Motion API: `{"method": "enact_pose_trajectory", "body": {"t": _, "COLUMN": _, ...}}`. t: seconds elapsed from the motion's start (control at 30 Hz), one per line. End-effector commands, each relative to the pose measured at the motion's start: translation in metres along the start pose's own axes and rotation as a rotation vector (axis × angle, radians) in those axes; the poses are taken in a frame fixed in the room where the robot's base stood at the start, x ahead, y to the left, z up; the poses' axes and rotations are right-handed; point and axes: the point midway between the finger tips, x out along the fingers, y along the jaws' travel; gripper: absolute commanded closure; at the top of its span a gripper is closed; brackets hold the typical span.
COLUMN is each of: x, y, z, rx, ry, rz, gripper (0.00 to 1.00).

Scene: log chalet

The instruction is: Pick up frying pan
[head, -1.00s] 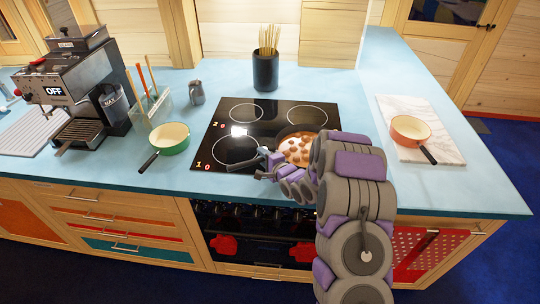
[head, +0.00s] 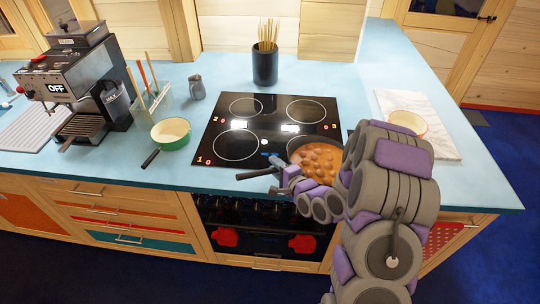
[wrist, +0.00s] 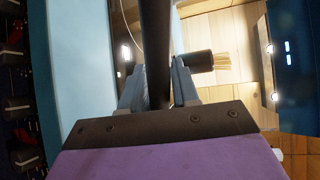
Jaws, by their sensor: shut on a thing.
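The frying pan (head: 318,160) holds brown sauce with several round pieces in it. It is at the front right of the black cooktop (head: 222,112), partly hidden behind my arm. Its dark handle (head: 254,174) points left. My gripper (head: 278,165) is shut on that handle. In the wrist view the dark handle (wrist: 155,55) runs between the two fingers of my gripper (wrist: 160,88). The pan body is out of the wrist view. I cannot tell how far the pan is above the cooktop.
A green pan (head: 171,133) stands left of the cooktop, near a coffee machine (head: 85,85). A black holder with sticks (head: 265,65) stands behind the cooktop.

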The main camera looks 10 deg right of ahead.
Motion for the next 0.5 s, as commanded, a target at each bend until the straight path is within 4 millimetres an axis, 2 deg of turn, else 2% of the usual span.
{"method": "enact_pose_trajectory", "body": {"t": 0.1, "x": -0.015, "y": -0.002, "z": 0.002, "rx": -0.001, "ry": 0.001, "rz": -0.003, "gripper": 1.00}}
{"method": "enact_pose_trajectory", "body": {"t": 0.5, "x": -0.030, "y": 0.000, "z": 0.005, "rx": 0.001, "ry": 0.000, "rz": 0.000, "gripper": 1.00}}
